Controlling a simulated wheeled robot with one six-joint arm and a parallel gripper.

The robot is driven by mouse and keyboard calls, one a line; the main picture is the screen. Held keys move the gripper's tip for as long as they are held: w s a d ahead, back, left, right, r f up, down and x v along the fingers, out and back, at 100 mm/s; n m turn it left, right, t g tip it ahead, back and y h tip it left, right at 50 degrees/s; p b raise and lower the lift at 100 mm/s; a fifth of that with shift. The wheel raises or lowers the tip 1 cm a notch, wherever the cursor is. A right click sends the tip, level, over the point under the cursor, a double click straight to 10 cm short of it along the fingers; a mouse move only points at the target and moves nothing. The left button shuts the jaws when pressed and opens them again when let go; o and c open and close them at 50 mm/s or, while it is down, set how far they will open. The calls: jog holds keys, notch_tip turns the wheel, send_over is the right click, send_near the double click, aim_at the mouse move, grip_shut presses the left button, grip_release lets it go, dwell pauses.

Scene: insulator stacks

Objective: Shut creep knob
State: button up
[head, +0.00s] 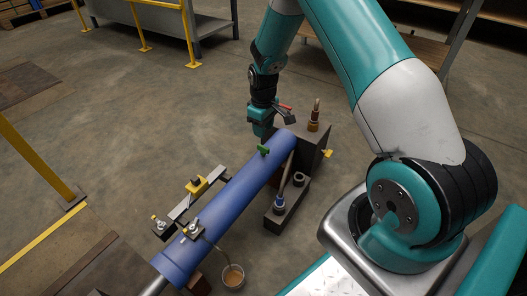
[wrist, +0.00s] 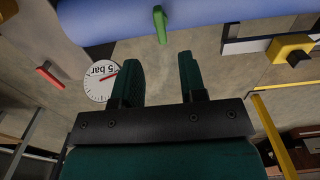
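No part is labelled as the creep knob, so I cannot tell for sure which one it is. A small green handle (head: 263,150) stands on top of a blue pipe (head: 235,190). In the wrist view the green handle (wrist: 160,22) is at the top, beyond the gap between my fingers. My gripper (wrist: 160,62) is open and empty, its two dark green fingers apart and touching nothing visible. In the head view my gripper (head: 260,130) is beside the pipe's far end, near the green handle. A red lever (head: 285,106) is just right of it.
A round gauge (wrist: 100,82) marked "5 bar" is partly behind my left finger. A brass fitting (head: 314,118) stands on the dark block at the pipe's far end. A yellow-handled part (head: 197,185) lies left of the pipe. A cup (head: 233,276) is at the near end.

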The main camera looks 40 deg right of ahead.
aim_at(263, 146)
notch_tip(263, 146, down, 8)
jog(key=b, duration=0.3)
jog(key=shift+f, duration=0.2)
jog(key=shift+c, duration=0.2)
grip_shut()
